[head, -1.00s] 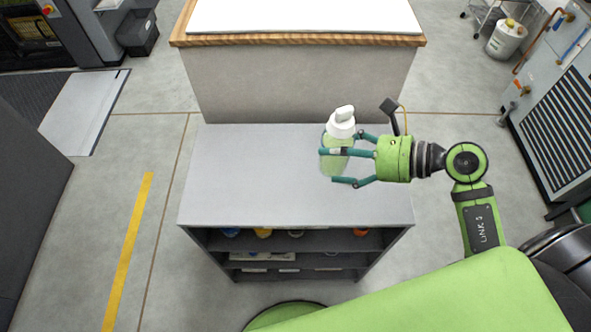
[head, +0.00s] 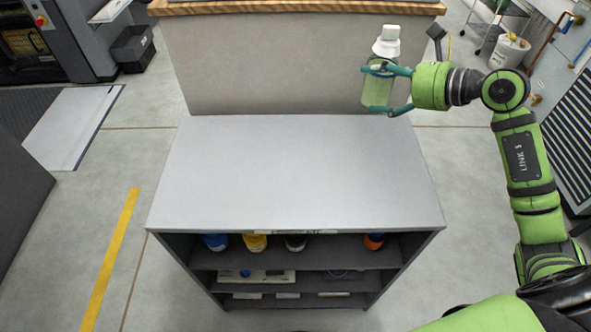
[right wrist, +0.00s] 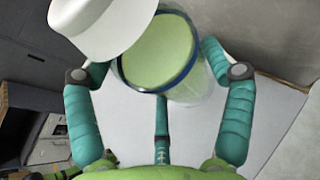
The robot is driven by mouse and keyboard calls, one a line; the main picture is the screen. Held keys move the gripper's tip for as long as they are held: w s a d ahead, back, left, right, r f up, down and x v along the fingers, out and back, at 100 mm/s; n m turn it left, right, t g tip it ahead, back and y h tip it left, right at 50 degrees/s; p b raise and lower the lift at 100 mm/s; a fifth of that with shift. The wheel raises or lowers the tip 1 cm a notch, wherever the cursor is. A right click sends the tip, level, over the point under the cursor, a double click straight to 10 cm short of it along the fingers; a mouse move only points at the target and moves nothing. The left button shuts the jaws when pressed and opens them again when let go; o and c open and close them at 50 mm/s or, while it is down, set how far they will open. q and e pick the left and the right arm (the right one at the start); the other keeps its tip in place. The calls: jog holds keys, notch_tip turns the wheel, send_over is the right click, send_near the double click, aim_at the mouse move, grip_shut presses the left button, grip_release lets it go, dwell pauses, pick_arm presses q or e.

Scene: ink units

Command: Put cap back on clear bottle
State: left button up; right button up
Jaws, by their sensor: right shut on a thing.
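A clear bottle (head: 377,91) with pale green liquid is held upright in the head view, above the far right corner of the grey cabinet. In the right wrist view the bottle (right wrist: 160,55) shows green liquid and a dark blue ring, with the white cap (right wrist: 98,25) at upper left. My left gripper is not in view.
The grey cabinet (head: 290,170) has a clear top and open shelves with blue, yellow and orange-lidded containers. A wood-edged counter (head: 290,8) stands behind it. A black bin (head: 132,47) is on the floor at the left, and a white drum (head: 508,52) at the far right.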

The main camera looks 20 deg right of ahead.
jog(key=shift+a+r, duration=0.1)
jog(key=p, duration=0.3)
send_over(323, 160)
notch_tip(323, 160, down, 7)
jog(key=shift+w, duration=0.1)
jog(key=shift+f, duration=1.95)
jog(key=o, duration=1.6)
jog(key=shift+f, duration=0.1)
